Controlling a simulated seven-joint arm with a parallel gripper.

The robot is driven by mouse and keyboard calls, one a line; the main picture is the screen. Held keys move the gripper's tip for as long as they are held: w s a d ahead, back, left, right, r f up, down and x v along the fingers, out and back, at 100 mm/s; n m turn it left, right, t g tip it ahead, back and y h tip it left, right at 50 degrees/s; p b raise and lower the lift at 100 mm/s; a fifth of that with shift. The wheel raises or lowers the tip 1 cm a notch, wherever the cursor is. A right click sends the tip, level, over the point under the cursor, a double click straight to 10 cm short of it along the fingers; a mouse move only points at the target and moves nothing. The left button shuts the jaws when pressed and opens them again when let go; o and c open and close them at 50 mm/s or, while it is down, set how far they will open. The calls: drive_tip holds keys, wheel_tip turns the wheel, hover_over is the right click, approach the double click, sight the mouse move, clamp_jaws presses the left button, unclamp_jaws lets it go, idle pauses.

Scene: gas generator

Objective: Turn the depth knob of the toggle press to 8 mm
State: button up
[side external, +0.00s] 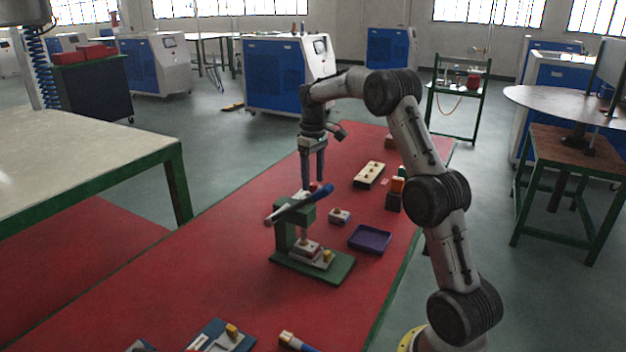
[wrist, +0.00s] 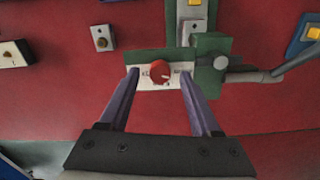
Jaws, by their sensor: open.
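The depth knob (wrist: 160,71) is round and red, with a pale mark, on a white plate (wrist: 176,78); the plate's markings are too small to read. My gripper (wrist: 159,74) is open, pointing down over the press head. Its fingers lie either side of the knob in the wrist view, with gaps; contact is not visible.
A purple tray (side external: 369,239), a small block with a button (side external: 339,216) and a cream box (side external: 369,174) stand right of the press. The lever extends beside my fingers. Bare red bench lies left of the press.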

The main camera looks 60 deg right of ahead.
drive_tip(key=shift+f, duration=0.45)
clamp_jaws()
drive_tip(key=shift+m, duration=0.3)
drive_tip(key=m, duration=0.6)
drive_tip(key=shift+r, duration=0.1)
drive_tip(key=m, duration=0.7)
idle(0.5)
